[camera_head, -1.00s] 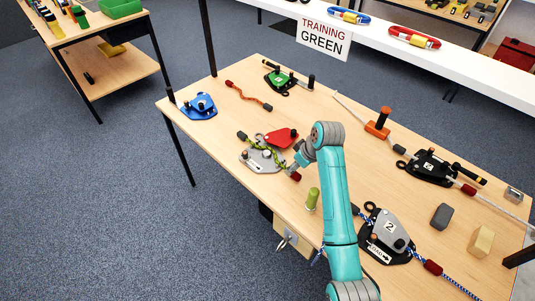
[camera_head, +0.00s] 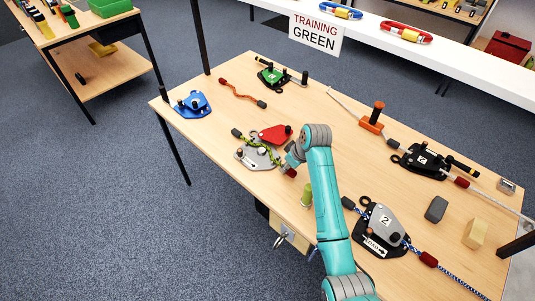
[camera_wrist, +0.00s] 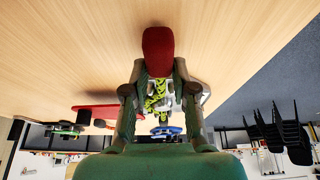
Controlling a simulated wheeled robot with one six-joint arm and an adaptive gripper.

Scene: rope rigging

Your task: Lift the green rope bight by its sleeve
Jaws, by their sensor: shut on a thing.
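The green rope (camera_head: 262,148) is green with dark flecks and has a dark end at its left and a red sleeve (camera_head: 291,172) at its right. It lies curved across a grey pulley plate (camera_head: 250,160) whose red cheek (camera_head: 275,134) is swung aside. My gripper (camera_head: 287,165) is low over the right end of the rope. In the wrist view my gripper (camera_wrist: 158,78) has a finger on each side of the red sleeve (camera_wrist: 158,50) and is shut on it. The rope (camera_wrist: 155,100) shows behind it between the fingers. Whether the sleeve touches the table is unclear.
An upright olive-green peg (camera_head: 306,195) stands close to my arm. A grey pulley marked 2 (camera_head: 384,224) with a blue rope lies to the right. A blue pulley (camera_head: 192,104) and an orange rope (camera_head: 243,93) lie behind. The front-left table corner is clear.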

